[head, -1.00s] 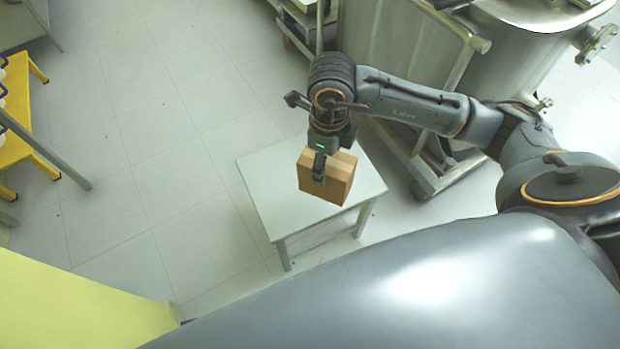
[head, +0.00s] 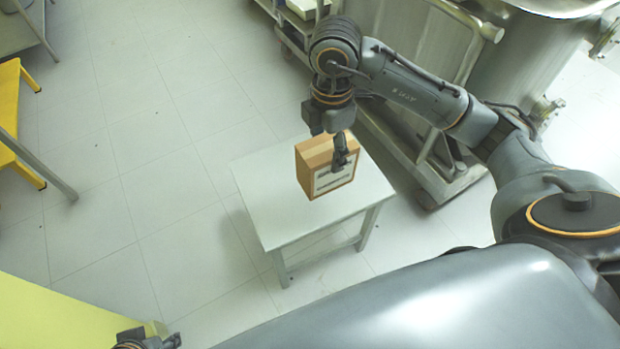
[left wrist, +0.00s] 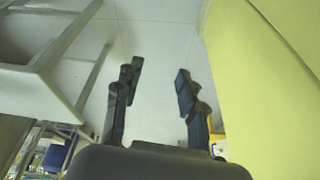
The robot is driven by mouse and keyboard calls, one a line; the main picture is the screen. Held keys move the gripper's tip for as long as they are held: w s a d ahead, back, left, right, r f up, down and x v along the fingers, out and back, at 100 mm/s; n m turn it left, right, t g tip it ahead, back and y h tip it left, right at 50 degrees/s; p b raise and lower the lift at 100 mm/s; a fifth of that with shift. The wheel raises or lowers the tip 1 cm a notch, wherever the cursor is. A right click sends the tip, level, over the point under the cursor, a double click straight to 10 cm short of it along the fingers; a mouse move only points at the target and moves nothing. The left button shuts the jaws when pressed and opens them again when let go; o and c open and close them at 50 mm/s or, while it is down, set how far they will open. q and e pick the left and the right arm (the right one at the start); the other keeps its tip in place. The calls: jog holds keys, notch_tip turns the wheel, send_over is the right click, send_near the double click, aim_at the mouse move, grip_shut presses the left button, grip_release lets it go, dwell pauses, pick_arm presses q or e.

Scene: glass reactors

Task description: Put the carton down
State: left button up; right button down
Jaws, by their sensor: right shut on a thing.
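The carton (head: 314,172) is a small brown box with a printed, pale-marked face. It is in the middle of the head view, over the small white table (head: 268,205). My right gripper (head: 339,152) comes down from above and is shut on the carton, one finger lying across its printed face. The carton's underside is hidden, so I cannot tell whether it touches the tabletop. My left gripper (left wrist: 157,95) is open and empty in the left wrist view, its two dark fingers well apart.
A steel vessel on a wheeled frame (head: 428,165) stands right of the table. A yellow stand (head: 20,150) is at the far left and a yellow panel (head: 60,315) at the lower left. The tiled floor left of the table is clear.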

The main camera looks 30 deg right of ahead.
jog(key=shift+w+d+f, duration=0.15)
jog(key=shift+w+d, duration=0.05)
pick_arm(q)
jog(key=w+d+r+t+h+b, duration=0.1)
jog(key=w+d+r+t+b, duration=0.1)
jog(key=w, duration=0.4)
jog(key=w+d+r+t+h+b, duration=0.1)
jog(key=w+d+r+t+b, duration=0.1)
jog(key=w+t, duration=0.4)
notch_tip(320, 180, up, 2)
jog(key=shift+w+d+r+t+b, duration=0.1)
jog(key=shift+w+d+t+b, duration=0.25)
jog(key=shift+w+b, duration=0.3)
pick_arm(e)
jog(key=w+d+f, duration=0.9)
jog(key=f, duration=0.3)
jog(key=shift+w+f, duration=0.3)
jog(key=shift+w, duration=0.1)
jog(key=shift+d, duration=0.1)
jog(key=shift+f, duration=0.2)
jog(key=shift+c, duration=1.8)
grip_release()
